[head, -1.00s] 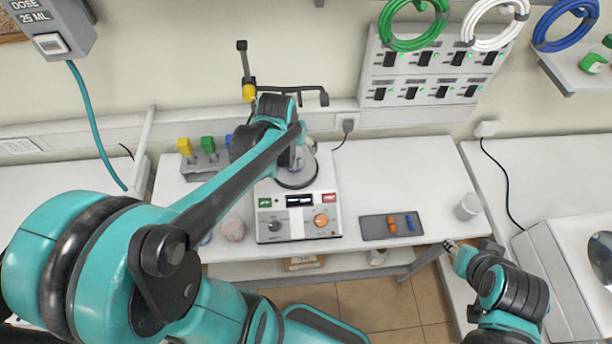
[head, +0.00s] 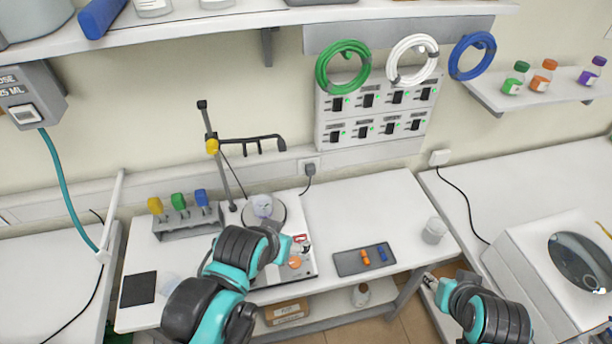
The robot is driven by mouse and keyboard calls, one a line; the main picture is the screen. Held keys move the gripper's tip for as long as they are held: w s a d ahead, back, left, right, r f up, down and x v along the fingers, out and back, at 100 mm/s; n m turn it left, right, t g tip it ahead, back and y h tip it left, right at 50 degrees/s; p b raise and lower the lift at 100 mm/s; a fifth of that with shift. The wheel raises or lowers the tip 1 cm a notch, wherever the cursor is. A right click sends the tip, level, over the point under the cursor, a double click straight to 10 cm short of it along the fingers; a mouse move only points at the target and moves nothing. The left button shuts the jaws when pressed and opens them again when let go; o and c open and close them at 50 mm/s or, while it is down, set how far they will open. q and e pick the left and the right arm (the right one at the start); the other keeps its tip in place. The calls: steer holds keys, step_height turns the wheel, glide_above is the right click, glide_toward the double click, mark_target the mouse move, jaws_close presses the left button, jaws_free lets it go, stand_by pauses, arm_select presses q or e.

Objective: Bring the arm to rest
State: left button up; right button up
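My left arm comes in from the lower left and bends over the front of the hotplate stirrer (head: 312,262). Its dark and teal wrist covers much of the stirrer's panel, and I cannot make out the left gripper's fingers. A small glass vessel (head: 262,206) with pale contents stands on the stirrer's round plate, clear of the arm. My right gripper (head: 430,281) is small in the picture, at the right front corner of the table, below a white beaker (head: 434,230) and apart from it. Whether its fingers are open or shut is unclear.
A grey tray (head: 348,263) with orange and blue pieces lies right of the stirrer. A rack (head: 186,222) with yellow, green and blue items stands at the left, near a support stand (head: 216,150). A black pad (head: 138,289) lies front left. A machine (head: 530,262) with a round window stands right.

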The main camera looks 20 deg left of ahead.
step_height(320, 180, down, 16)
steer(key=b, duration=1.5)
steer(key=shift+b, duration=0.35)
steer(key=shift+f, duration=0.1)
